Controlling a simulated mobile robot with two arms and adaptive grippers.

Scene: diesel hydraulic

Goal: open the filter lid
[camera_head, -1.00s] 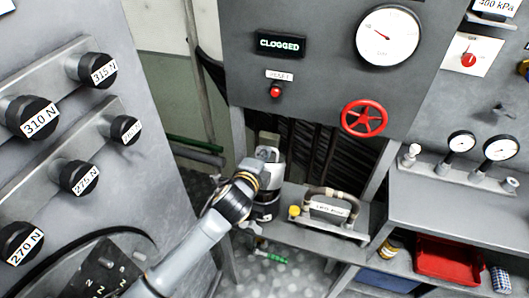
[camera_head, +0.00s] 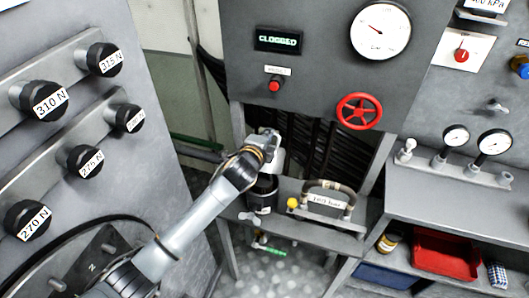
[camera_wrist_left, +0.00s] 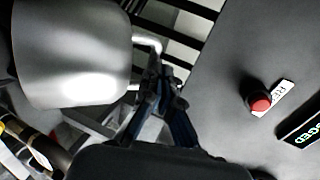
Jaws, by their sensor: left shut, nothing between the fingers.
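The filter (camera_head: 262,198) stands on the low grey bench at the centre of the head view, with a dark body and a pale upper part. My left arm crosses in front and hides much of it. A smooth silver rounded cover (camera_wrist_left: 72,55), which looks like the filter lid, fills the upper left of the left wrist view. A bent silver bar (camera_wrist_left: 150,42) sticks out beside it. My left gripper (camera_head: 268,138) is shut and empty at the filter's top. In the wrist view its dark fingers (camera_wrist_left: 165,92) are close to the bar; I cannot tell whether they touch. My right gripper is out of view.
A panel above carries a "CLOGGED" display (camera_head: 278,40), a red button (camera_head: 274,86), a gauge (camera_head: 380,30) and a red valve wheel (camera_head: 359,111). A handled block (camera_head: 327,203) sits right of the filter. Knobs labelled in newtons (camera_head: 40,101) line the left wall.

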